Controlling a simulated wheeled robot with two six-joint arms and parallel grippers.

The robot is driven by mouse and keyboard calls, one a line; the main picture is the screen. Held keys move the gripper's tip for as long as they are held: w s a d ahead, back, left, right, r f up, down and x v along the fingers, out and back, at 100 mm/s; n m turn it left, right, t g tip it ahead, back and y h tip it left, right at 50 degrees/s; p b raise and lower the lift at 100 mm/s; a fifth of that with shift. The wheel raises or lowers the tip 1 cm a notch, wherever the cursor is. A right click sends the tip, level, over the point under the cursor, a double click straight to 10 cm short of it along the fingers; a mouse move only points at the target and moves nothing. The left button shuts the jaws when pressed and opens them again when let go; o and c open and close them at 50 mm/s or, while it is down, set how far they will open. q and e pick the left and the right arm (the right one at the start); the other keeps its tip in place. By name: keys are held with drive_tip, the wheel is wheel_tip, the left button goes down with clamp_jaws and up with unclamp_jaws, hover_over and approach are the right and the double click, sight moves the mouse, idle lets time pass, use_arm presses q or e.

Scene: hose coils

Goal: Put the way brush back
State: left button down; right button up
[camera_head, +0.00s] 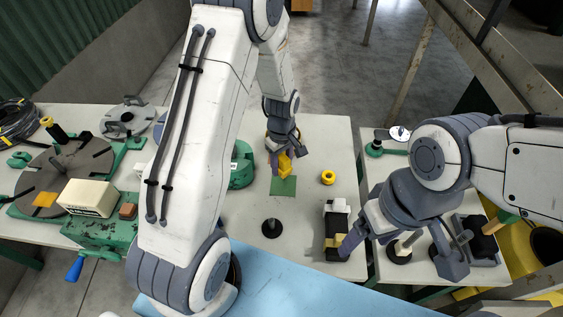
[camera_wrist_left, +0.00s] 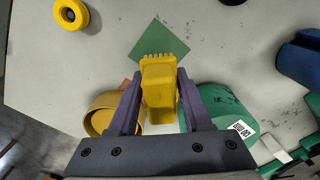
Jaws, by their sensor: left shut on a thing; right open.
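The way brush appears to be the yellow toothed piece (camera_head: 285,167) in my left gripper (camera_head: 279,158). In the left wrist view, the brush (camera_wrist_left: 160,85) sits between the two purple fingers of the left gripper (camera_wrist_left: 160,104), which are shut on it. Its toothed end points to a green square (camera_wrist_left: 160,43) on the table, which also shows in the head view (camera_head: 283,187). The brush overlaps the square's near corner in the wrist view; I cannot tell its height. My right gripper (camera_head: 400,254) is open, its fingers spread around a small post on a black base (camera_head: 399,251).
A yellow ring (camera_head: 328,178) lies right of the square. A green cylinder (camera_head: 242,168) and an orange-yellow round holder (camera_wrist_left: 101,118) stand beside my left gripper. A black round base (camera_head: 271,228) stands in front.

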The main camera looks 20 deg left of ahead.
sight(282, 184)
idle(0.4)
use_arm(q)
drive_tip(key=shift+f, duration=0.35)
wheel_tip(282, 184, down, 5)
drive_tip(key=b, duration=0.4)
idle(0.8)
drive_tip(key=shift+f+b, duration=0.35)
drive_tip(key=shift+f, duration=0.35)
idle(0.8)
drive_tip(key=shift+c, duration=1.3)
unclamp_jaws()
